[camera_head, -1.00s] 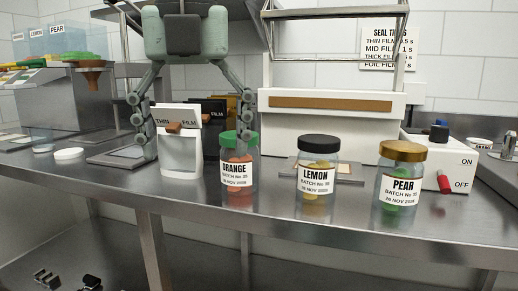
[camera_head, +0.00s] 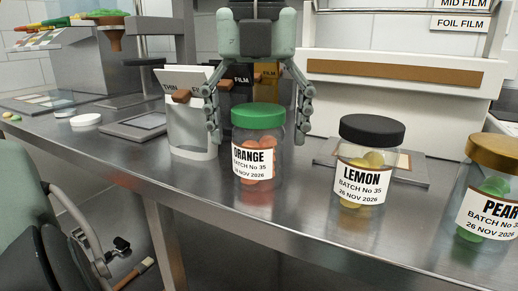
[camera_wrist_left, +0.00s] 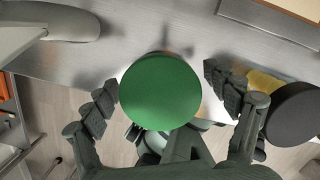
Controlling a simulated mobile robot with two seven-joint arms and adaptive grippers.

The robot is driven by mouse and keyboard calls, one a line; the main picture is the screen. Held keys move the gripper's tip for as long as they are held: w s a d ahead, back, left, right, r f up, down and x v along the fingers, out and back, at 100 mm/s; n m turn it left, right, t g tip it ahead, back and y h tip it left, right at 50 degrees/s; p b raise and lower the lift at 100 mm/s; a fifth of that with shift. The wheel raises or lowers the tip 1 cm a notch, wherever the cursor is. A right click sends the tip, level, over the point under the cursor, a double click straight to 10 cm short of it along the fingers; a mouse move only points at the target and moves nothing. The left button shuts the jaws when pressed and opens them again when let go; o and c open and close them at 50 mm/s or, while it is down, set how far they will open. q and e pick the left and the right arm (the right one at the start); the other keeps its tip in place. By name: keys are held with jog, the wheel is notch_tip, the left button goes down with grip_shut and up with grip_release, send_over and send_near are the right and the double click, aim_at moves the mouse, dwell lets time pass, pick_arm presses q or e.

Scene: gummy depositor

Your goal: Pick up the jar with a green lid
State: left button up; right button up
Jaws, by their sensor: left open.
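The jar with a green lid (camera_head: 258,160) stands upright on the steel bench. It holds orange gummies and its label reads ORANGE. My left gripper (camera_head: 258,138) is open, with one finger on each side of the jar at about lid height. In the left wrist view, the round green lid (camera_wrist_left: 160,92) lies between the spread fingers of the left gripper (camera_wrist_left: 161,80), with a gap on each side. Nothing is held. My right gripper is not seen.
A black-lidded LEMON jar (camera_head: 366,165) stands close on the right, with a gold-lidded PEAR jar (camera_head: 490,195) beyond it. A white THIN film holder (camera_head: 190,120) stands close behind on the left. A white sealing machine (camera_head: 400,80) is at the back. The bench's front edge is near.

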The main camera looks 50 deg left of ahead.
pick_arm(q)
jog(key=shift+w+a+f, duration=0.1)
jog(key=shift+f, duration=0.5)
jog(key=shift+w+a+f, duration=0.1)
jog(key=shift+f, duration=0.45)
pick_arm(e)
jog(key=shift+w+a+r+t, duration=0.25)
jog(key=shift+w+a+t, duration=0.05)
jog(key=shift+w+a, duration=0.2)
pick_arm(q)
jog(key=c, duration=1.3)
jog(key=shift+r, duration=0.25)
notch_tip(320, 180, up, 10)
jog(key=shift+f+p, duration=0.2)
jog(key=shift+p, duration=0.35)
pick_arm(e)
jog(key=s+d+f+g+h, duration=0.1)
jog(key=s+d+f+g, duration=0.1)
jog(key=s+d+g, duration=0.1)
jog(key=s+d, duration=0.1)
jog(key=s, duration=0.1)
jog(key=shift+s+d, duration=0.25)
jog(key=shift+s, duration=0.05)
